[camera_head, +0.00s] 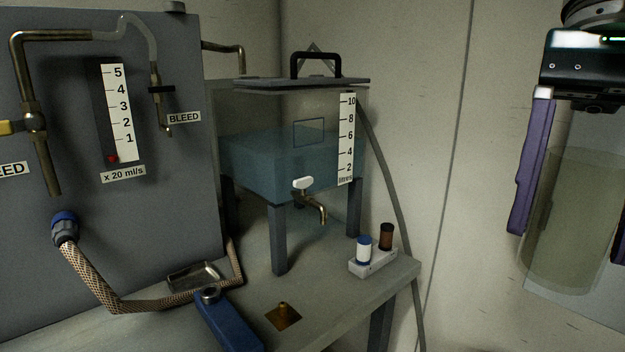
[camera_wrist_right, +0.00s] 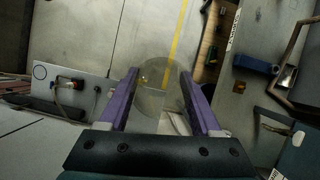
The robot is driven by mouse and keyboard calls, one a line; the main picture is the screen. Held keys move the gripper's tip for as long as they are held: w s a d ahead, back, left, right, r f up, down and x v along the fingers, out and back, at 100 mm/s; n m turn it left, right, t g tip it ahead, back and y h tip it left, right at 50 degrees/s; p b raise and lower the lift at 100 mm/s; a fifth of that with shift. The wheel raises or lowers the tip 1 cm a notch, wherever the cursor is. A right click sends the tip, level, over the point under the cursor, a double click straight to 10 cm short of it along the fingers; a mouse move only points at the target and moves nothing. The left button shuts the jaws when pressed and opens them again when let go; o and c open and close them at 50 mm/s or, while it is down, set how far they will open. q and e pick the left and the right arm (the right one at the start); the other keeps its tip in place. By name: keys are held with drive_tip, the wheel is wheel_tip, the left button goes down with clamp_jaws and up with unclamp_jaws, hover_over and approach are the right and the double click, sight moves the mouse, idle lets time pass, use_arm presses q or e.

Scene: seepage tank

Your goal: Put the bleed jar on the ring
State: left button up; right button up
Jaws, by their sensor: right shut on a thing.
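The bleed jar (camera_head: 570,215) is a clear, faintly greenish cylinder at the right edge of the head view. My right gripper (camera_head: 569,233) is shut on it, with a purple finger on either side. In the right wrist view the jar (camera_wrist_right: 152,102) shows as a round transparent shape between the fingers of my right gripper (camera_wrist_right: 166,84). My left gripper is out of view.
The water tank (camera_head: 265,165) stands on legs on the bench (camera_head: 340,308). A grey panel (camera_head: 75,230) with pipes and a bleed tube stands at the left. A small holder (camera_head: 373,264) with two bottles sits near the bench's right edge. A blue clamp (camera_head: 229,322) lies in front.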

use_arm(q)
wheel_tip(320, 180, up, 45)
drive_tip(key=p, duration=4.3)
use_arm(e)
drive_tip(key=s+r+n+h, duration=0.1)
drive_tip(key=s+r+n, duration=0.3)
drive_tip(key=r, duration=1.8)
drive_tip(key=s+a+r+n+g+h, duration=0.1)
drive_tip(key=s+r+n, duration=0.3)
drive_tip(key=r, duration=1.8)
drive_tip(key=shift+s+r+h, duration=0.25)
drive_tip(key=shift+r+h, duration=0.15)
drive_tip(key=shift+h, duration=0.1)
